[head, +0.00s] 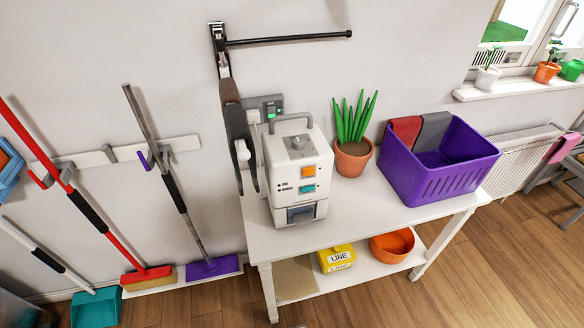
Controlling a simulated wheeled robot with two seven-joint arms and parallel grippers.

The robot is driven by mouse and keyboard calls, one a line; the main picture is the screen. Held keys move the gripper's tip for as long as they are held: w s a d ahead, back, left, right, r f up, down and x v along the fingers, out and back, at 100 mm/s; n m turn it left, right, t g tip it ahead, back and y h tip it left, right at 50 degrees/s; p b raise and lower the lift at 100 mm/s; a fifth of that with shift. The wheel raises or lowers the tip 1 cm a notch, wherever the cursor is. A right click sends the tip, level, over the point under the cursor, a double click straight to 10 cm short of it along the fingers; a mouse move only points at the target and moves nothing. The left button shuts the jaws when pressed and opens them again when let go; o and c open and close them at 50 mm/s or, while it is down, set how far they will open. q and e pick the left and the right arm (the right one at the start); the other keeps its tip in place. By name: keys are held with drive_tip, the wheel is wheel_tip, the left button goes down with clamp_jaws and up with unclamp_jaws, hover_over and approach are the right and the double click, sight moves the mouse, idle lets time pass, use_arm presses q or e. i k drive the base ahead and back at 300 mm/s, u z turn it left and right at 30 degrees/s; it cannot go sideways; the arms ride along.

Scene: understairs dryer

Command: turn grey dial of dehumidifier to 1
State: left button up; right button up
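The dehumidifier (294,172) is a white upright box with a grey carrying handle on top. It stands at the left end of the white table. A small grey dial (297,143) is on its top face, in front of the handle. The mark the dial points to is too small to read. On the front are an orange button (308,172), a teal button (308,189), small dark print and a dark grey recess at the bottom. Neither of my grippers is in view, and nothing touches the dial.
A dark hanging object (237,135) hangs from the wall close to the dehumidifier's left side. A potted plant (352,158) and a purple basket (440,180) stand to its right on the table (350,214). The tabletop's front strip is clear. Brooms lean at left.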

sight(298, 144)
drive_tip(key=u, duration=1.3)
drive_tip(key=k, duration=0.8)
drive_tip(key=z, duration=1.4)
drive_tip(key=i, duration=0.5)
drive_tip(key=u, duration=0.1)
